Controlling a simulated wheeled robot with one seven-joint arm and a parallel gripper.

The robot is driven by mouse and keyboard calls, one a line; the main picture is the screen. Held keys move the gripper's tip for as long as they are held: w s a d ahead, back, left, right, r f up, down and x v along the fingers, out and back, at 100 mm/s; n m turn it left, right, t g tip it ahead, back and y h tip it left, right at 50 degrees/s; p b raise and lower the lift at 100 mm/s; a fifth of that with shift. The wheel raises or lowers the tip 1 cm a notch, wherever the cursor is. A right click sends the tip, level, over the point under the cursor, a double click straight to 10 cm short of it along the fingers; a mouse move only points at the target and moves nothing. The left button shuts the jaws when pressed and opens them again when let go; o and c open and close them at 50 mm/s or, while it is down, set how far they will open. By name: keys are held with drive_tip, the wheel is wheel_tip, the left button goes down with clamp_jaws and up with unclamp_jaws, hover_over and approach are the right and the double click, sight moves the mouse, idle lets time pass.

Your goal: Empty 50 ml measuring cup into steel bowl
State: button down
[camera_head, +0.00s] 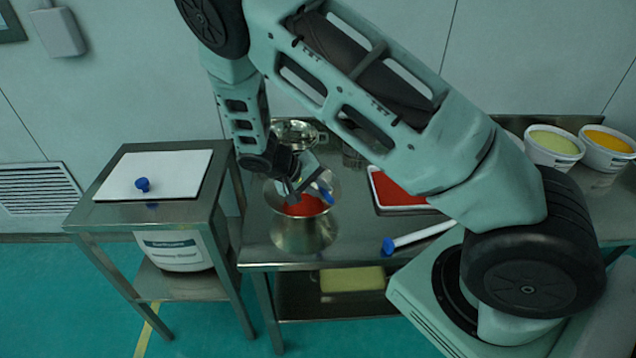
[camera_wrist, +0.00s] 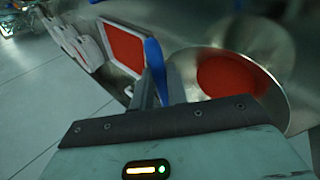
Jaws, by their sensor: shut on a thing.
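The steel bowl (camera_head: 303,236) stands upright near the front left of the steel table, with red material (camera_head: 305,206) inside. In the wrist view the bowl (camera_wrist: 183,72) is at the right, and its red contents (camera_wrist: 228,76) show. My gripper (camera_head: 297,193) is over the bowl, pointing down and tilted. It is shut on a blue piece (camera_head: 326,190), which I take to be part of the measuring cup. That blue piece (camera_wrist: 154,66) also shows at the fingers in the wrist view. The cup's body and whether it still holds anything cannot be made out.
A tray of red material (camera_head: 398,190) lies right of the bowl, partly behind my arm. A white tool with a blue end (camera_head: 420,237) lies at the front edge. A steel pot (camera_head: 294,133) stands behind. Tubs (camera_head: 553,146) stand at right.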

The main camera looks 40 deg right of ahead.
drive_tip(key=y+p, duration=0.1)
drive_tip(key=r+y+p, duration=0.1)
drive_tip(key=t+y+p, duration=0.1)
drive_tip(key=shift+s+d+r+y, duration=0.15)
drive_tip(key=shift+d+r+y, duration=0.15)
drive_tip(key=shift+d+y, duration=0.1)
drive_tip(key=shift+t+y+p, duration=0.3)
drive_tip(key=shift+y+p, duration=0.35)
drive_tip(key=shift+y, duration=0.15)
drive_tip(key=y+p, duration=0.2)
drive_tip(key=shift+d+r+t+p, duration=0.15)
drive_tip(key=shift+r+t+p, duration=0.1)
drive_tip(key=shift+t+p, duration=0.15)
drive_tip(key=shift+s+y+p, duration=0.1)
drive_tip(key=shift+y+p, duration=1)
drive_tip(key=shift+p, duration=0.05)
drive_tip(key=shift+t+y+p, duration=0.3)
